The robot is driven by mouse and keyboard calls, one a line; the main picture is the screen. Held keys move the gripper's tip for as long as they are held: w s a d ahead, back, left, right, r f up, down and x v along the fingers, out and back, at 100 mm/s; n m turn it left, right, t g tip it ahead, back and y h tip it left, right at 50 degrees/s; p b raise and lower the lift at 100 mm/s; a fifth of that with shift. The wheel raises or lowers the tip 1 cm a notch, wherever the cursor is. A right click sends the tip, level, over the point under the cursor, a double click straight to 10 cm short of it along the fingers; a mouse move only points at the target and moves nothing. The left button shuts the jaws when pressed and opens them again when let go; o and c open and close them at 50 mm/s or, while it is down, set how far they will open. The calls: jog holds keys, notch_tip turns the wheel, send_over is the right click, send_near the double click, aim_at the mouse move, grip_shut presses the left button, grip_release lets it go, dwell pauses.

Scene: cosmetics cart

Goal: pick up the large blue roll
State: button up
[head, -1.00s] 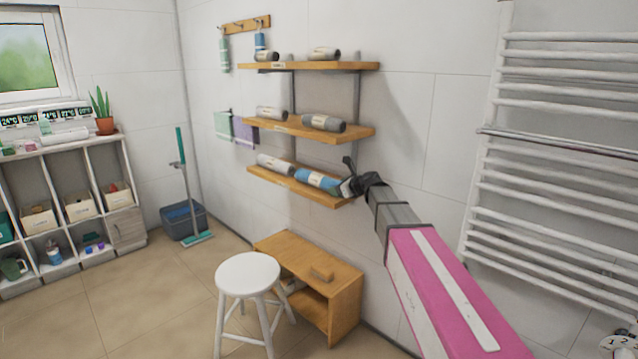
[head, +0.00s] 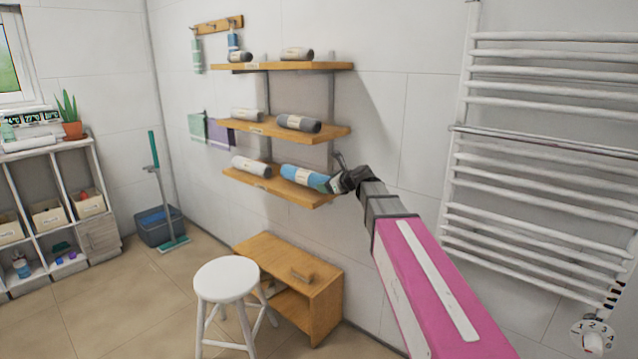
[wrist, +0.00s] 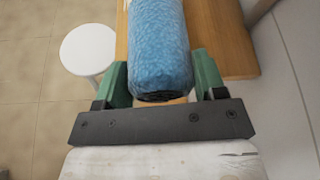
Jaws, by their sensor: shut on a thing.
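The large blue roll (head: 304,176) is at the right end of the lowest wall shelf (head: 262,186) in the head view, with a pale label band. My gripper (head: 338,182) is at its right end, reaching in from the right. In the wrist view the blue roll (wrist: 160,45) lies between the two green fingers of my gripper (wrist: 160,76), which are shut on it. Its near end shows dark. I cannot tell whether the roll touches the shelf or is just above it.
A grey roll (head: 250,166) lies left of the blue one. Higher shelves (head: 335,132) (head: 335,66) hold more rolls. A white stool (head: 225,280) and a wooden cabinet (head: 325,285) stand below. A towel radiator (head: 540,150) is on the right wall.

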jog(key=s+d, duration=1.7)
jog(key=d, duration=0.1)
jog(key=shift+s+d, duration=0.3)
jog(key=shift+d, duration=0.05)
